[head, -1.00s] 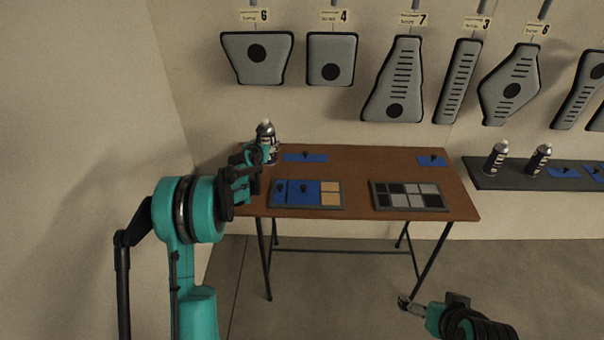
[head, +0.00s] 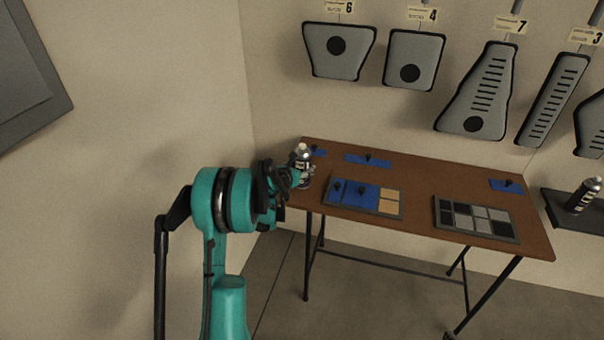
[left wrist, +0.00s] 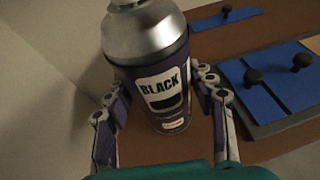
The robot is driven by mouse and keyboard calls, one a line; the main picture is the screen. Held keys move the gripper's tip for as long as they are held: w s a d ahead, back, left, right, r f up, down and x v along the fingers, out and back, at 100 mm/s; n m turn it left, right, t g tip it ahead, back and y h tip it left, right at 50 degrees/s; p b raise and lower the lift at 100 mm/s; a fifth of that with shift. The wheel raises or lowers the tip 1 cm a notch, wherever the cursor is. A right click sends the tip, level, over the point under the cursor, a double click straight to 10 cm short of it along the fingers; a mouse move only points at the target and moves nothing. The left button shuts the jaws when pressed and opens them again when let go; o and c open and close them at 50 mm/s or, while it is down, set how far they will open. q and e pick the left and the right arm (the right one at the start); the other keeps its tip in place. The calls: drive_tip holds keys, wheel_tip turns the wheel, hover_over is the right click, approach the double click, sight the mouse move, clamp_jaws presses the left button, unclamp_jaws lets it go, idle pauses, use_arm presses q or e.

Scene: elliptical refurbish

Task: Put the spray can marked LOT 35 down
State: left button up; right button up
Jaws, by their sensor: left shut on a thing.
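The spray can (head: 303,153) has a dark body and a silver top. The can is over the left end of the brown table (head: 430,175). I cannot tell whether its base touches the top. My right gripper is not in view.
Blue plates with black knobs lie at the table's back left (head: 368,160) and back right (head: 505,185). A tray (head: 398,213) with blue and tan pieces and a grey-black swatch tray (head: 478,233) stand in front. Another can (head: 583,195) stands on the right shelf.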

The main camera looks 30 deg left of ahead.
use_arm(q)
drive_tip(key=shift+f, duration=0.75)
drive_tip(key=shift+f, duration=0.1)
drive_tip(key=o, duration=1.7)
